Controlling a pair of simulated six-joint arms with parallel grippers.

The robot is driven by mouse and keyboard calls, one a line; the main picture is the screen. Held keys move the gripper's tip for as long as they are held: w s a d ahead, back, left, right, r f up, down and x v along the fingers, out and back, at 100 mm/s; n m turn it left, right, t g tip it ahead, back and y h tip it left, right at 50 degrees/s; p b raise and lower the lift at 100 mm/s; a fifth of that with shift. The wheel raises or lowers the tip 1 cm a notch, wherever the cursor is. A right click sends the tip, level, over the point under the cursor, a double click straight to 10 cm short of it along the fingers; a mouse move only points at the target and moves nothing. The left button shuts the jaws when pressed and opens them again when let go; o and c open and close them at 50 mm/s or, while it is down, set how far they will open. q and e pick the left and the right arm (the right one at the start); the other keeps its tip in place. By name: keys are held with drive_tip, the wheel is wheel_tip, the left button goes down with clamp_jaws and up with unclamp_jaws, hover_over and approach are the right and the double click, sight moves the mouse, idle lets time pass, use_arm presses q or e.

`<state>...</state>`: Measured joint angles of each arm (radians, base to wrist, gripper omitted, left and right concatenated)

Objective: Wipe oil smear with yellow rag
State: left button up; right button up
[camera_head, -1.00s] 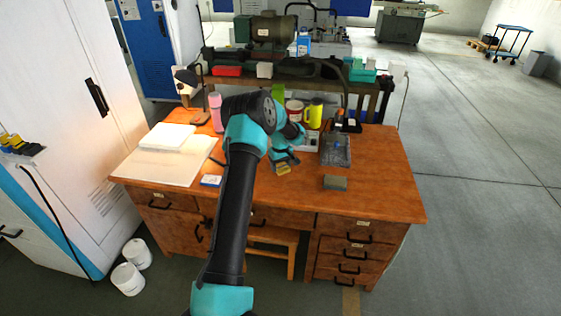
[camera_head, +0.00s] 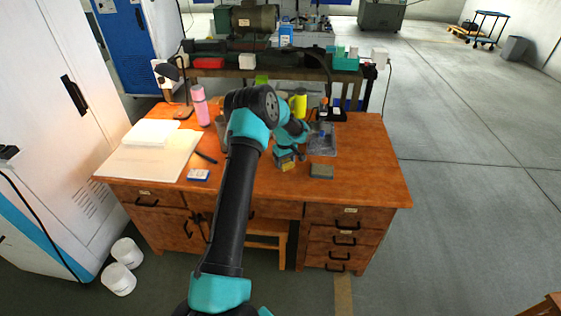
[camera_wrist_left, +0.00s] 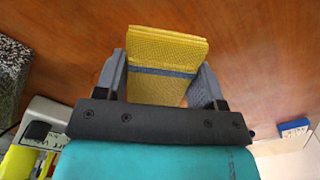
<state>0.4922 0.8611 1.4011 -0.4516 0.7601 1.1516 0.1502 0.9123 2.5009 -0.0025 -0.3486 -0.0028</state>
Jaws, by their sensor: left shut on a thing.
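My left gripper (camera_head: 288,158) is shut on the yellow rag (camera_head: 286,166), low over the front middle of the wooden desk. In the left wrist view the rag (camera_wrist_left: 165,55) is a folded yellow pad with a grey band, held between the two grey fingers of the left gripper (camera_wrist_left: 160,84). I cannot tell whether the rag touches the desk top. No oil smear can be made out on the visible wood. My right gripper is not in view.
A grey block (camera_head: 321,171) lies just right of the rag. Behind it is a dark speckled plate (camera_head: 323,144). A blue-and-white box (camera_head: 198,175), white papers (camera_head: 140,160) and a pink bottle (camera_head: 200,106) are to the left. The front right desk top is clear.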

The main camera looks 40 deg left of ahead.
sight(267, 162)
use_arm(q)
drive_tip(key=shift+w+d, duration=0.6)
drive_tip(key=shift+d, duration=0.2)
drive_tip(key=shift+w+d, duration=0.6)
drive_tip(key=shift+d, duration=0.15)
drive_tip(key=shift+s+a, duration=1.15)
drive_tip(key=shift+a, duration=0.3)
drive_tip(key=shift+s+a, duration=1.1)
drive_tip(key=shift+a, duration=0.35)
drive_tip(key=shift+s+a, duration=1.15)
drive_tip(key=shift+a, duration=0.95)
drive_tip(key=shift+w+d, duration=0.1)
drive_tip(key=shift+w, duration=0.3)
drive_tip(key=shift+w+d, duration=1.15)
drive_tip(key=shift+d, duration=0.35)
drive_tip(key=shift+w+d, duration=1.2)
drive_tip(key=shift+d, duration=0.3)
drive_tip(key=shift+w+d, duration=1.15)
drive_tip(key=shift+d, duration=0.35)
drive_tip(key=shift+s+a, duration=1.2)
drive_tip(key=shift+a, duration=0.35)
drive_tip(key=shift+s+a, duration=1.25)
drive_tip(key=shift+a, duration=0.3)
drive_tip(key=shift+s+a, duration=1.2)
drive_tip(key=shift+a, duration=0.35)
wheel_tip(267, 162, up, 8)
drive_tip(key=shift+d, duration=0.1)
